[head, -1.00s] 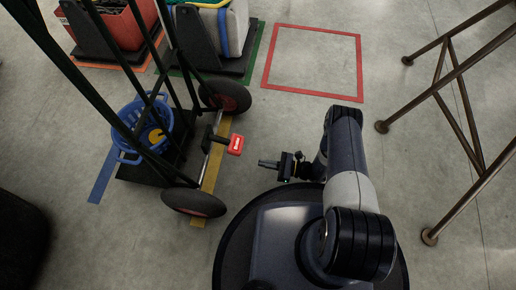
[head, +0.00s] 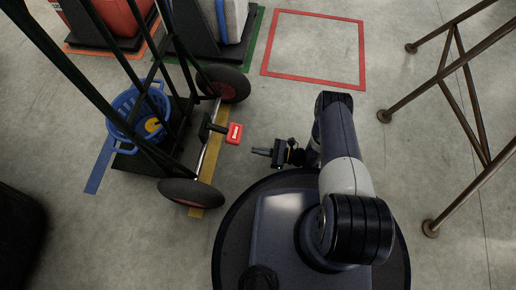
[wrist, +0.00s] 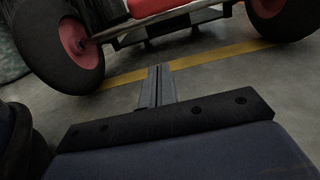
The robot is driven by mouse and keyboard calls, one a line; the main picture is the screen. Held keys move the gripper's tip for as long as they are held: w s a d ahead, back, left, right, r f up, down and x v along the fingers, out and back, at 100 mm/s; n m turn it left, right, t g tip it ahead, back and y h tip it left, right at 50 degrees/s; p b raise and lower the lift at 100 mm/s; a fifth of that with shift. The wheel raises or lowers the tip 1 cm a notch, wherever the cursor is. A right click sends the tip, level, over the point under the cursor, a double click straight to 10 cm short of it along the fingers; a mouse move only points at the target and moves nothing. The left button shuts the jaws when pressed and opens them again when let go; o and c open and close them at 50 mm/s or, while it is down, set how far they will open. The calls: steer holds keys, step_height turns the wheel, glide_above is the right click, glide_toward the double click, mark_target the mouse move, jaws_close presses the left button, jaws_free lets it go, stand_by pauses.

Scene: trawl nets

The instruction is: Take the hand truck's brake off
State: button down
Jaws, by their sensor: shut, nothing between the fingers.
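The hand truck (head: 167,150) stands at the left in the head view, a dark frame on two black wheels with red hubs. Its red brake pedal (head: 234,133) sticks out from the axle between the wheels, toward my gripper. In the wrist view the red pedal (wrist: 150,7) shows at the top edge, partly cut off, between the wheels. My gripper (head: 262,151) is shut and empty, low over the floor, just right of and slightly below the pedal, with a gap between them. Its shut fingers (wrist: 158,75) point toward the axle in the wrist view.
A blue basket (head: 124,108) sits on the truck's plate. A yellow floor line (head: 211,165) runs under the axle. A red floor square (head: 316,80) is empty. A brown metal frame (head: 470,75) stands at the right. Dark carts with loads (head: 205,40) stand at the back.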

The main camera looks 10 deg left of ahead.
steer(key=a, duration=0.3)
steer(key=a+b, duration=0.1)
steer(key=a, duration=0.3)
steer(key=shift+w+a+f, duration=0.1)
steer(key=shift+w+f, duration=0.05)
steer(key=shift+w, duration=0.05)
steer(key=shift+d+r, duration=0.15)
steer(key=shift+r, duration=0.85)
steer(key=shift+d+r, duration=0.15)
steer(key=shift+r, duration=0.85)
steer(key=shift+r, duration=0.15)
